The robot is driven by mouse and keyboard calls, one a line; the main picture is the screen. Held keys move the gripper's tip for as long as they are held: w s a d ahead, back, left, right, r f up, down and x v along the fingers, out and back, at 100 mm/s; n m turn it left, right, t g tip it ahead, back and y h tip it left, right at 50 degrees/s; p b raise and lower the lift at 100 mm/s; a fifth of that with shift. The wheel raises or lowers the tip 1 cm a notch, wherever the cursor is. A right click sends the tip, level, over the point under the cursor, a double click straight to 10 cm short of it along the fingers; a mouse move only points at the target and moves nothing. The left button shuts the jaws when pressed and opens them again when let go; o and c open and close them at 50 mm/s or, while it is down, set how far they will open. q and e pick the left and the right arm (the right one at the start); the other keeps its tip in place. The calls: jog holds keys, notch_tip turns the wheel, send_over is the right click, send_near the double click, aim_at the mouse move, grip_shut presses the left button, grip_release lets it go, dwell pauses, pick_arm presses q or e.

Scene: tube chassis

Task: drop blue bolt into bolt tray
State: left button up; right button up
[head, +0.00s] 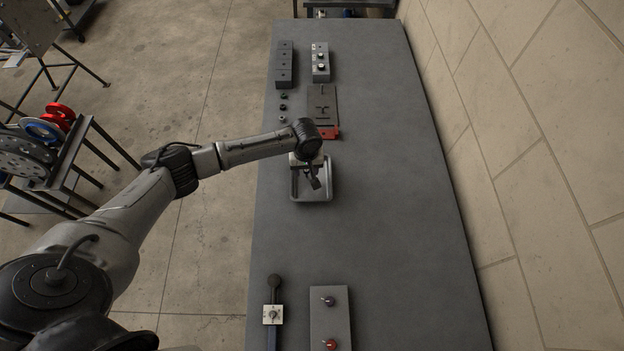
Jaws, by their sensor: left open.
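The bolt tray (313,201), a small tray with a pale rim, lies on the grey table. My left gripper (305,188) is directly over the tray, with its fingers apart, and hides much of the tray's inside. I see no blue bolt between the fingers, and I cannot tell whether one lies in the tray under the gripper. A dark bolt-like piece with a bluish tint (328,300) stands on a grey block at the near end; I cannot tell whether it is the blue bolt. My right gripper is not in view.
A red piece (330,345) shares the near grey block (329,321). A lever-like fixture (273,314) stands left of it. Beyond the tray are a brown slotted plate (322,103), small dark parts (283,107) and two blocks. The table's right side is clear, beside a wall.

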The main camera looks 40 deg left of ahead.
pick_arm(q)
notch_tip(320, 180, up, 14)
jog(key=p, duration=0.1)
jog(key=shift+f, duration=0.15)
dwell(0.5)
dwell(0.3)
